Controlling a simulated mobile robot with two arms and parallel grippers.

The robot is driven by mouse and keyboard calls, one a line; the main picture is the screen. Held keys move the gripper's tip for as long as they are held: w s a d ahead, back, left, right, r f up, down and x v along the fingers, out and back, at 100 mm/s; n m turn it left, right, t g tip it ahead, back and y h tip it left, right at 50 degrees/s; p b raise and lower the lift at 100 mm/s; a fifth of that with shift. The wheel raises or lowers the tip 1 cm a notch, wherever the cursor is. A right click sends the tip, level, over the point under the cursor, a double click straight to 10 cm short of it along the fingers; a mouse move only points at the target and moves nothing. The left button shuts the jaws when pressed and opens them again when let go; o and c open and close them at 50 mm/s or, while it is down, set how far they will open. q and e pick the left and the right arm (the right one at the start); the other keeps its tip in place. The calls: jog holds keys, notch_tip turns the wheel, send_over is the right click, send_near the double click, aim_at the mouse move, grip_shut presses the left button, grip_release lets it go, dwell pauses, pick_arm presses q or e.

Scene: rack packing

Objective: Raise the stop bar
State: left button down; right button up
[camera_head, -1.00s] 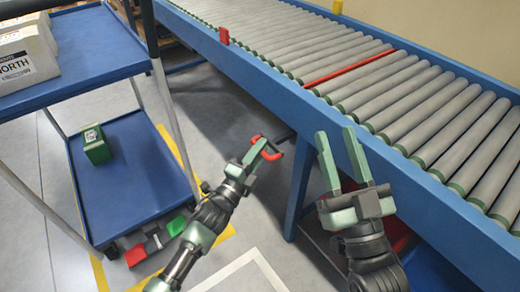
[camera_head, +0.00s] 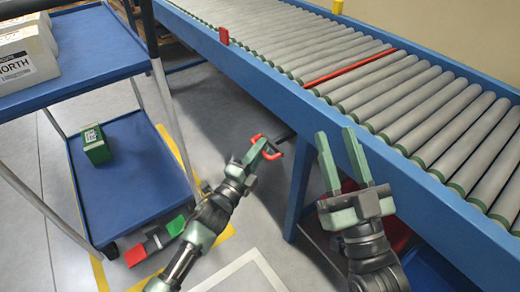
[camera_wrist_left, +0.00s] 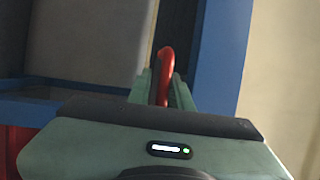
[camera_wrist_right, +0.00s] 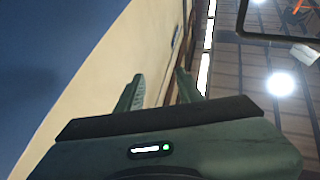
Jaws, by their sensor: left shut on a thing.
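The stop bar (camera_head: 348,67) is a thin red bar lying across the grey rollers of the conveyor, at roller level. A red handle (camera_head: 272,148) shows beside the conveyor's near blue side. My left gripper (camera_head: 262,147) is shut on this handle; in the left wrist view the red handle (camera_wrist_left: 166,72) stands between the fingers. My right gripper (camera_head: 344,160) is open and empty, in front of the conveyor's blue side rail. In the right wrist view its fingers (camera_wrist_right: 160,92) are apart with nothing between them.
The roller conveyor (camera_head: 450,197) fills the right. A small red tab (camera_head: 224,35) stands on its near rail. A blue shelf cart (camera_head: 130,185) at left holds white boxes (camera_head: 25,55) and a green box (camera_head: 96,144). Grey floor lies between cart and conveyor.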

pick_arm(q)
jog(key=shift+r, duration=0.3)
